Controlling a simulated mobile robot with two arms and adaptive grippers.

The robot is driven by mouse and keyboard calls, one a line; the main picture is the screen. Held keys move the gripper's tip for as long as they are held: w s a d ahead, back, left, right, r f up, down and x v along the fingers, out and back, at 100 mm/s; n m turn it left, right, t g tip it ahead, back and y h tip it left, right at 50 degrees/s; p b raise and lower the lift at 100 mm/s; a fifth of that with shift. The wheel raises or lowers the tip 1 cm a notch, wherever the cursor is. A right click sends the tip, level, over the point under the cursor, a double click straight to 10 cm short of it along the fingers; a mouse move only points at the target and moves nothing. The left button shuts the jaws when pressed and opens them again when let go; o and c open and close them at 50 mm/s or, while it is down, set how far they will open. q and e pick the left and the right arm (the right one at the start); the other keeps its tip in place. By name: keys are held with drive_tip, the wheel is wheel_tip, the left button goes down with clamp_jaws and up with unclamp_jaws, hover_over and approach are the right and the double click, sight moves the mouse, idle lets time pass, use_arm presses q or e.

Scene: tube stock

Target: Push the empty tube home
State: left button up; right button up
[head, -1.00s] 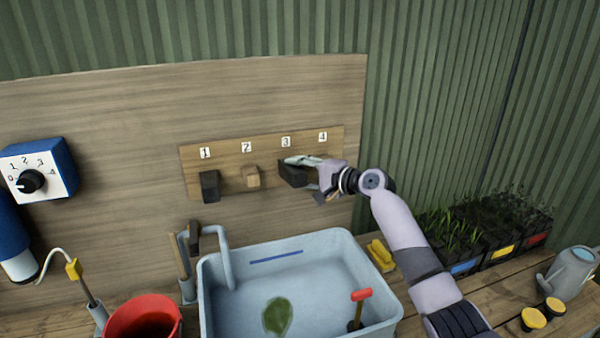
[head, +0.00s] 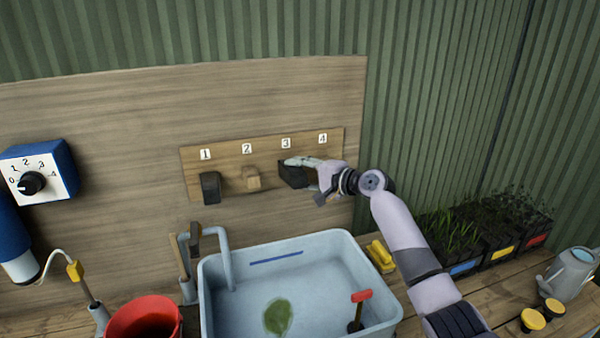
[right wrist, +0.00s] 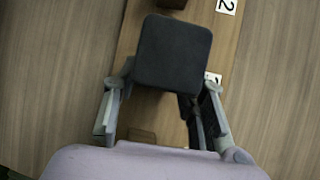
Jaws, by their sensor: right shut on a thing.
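A wooden rail (head: 222,160) on the board carries tags 1 to 4 above square tube ends. The end under 1 (head: 210,187) is dark and stands out from the rail. The end under 2 (head: 252,179) is pale wood and short. The dark tube under 3 (head: 291,176) stands out, and my right gripper (head: 303,173) is shut on it from the right. In the right wrist view its dark square face (right wrist: 172,52) sits between the fingers (right wrist: 165,87). The place under 4 is mostly hidden by my gripper in the head view; a wooden end (right wrist: 142,135) shows beyond the tube in the wrist view.
Below the rail stands a grey-blue basin (head: 345,262) with a green leaf-like patch and a red-handled tool. A tap (head: 223,255) rises at its left edge. A red bucket (head: 118,315), a blue dial box (head: 60,150) and plant trays (head: 500,250) flank it.

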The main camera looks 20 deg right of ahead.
drive_tip(key=shift+w+r+t+p, duration=0.15)
drive_tip(key=shift+r+t+p, duration=0.15)
drive_tip(key=shift+r, duration=0.35)
idle(0.4)
idle(0.4)
drive_tip(key=o, duration=0.9)
drive_tip(key=shift+w+a+f, duration=0.1)
drive_tip(key=shift+w+f, duration=0.05)
drive_tip(key=shift+f, duration=0.1)
drive_tip(key=shift+o, duration=0.5)
drive_tip(key=shift+f, duration=0.1)
drive_tip(key=shift+f, duration=0.1)
drive_tip(key=shift+s+d, duration=0.35)
drive_tip(key=shift+s, duration=0.15)
drive_tip(key=v, duration=1.1)
drive_tip(key=shift+r, duration=0.3)
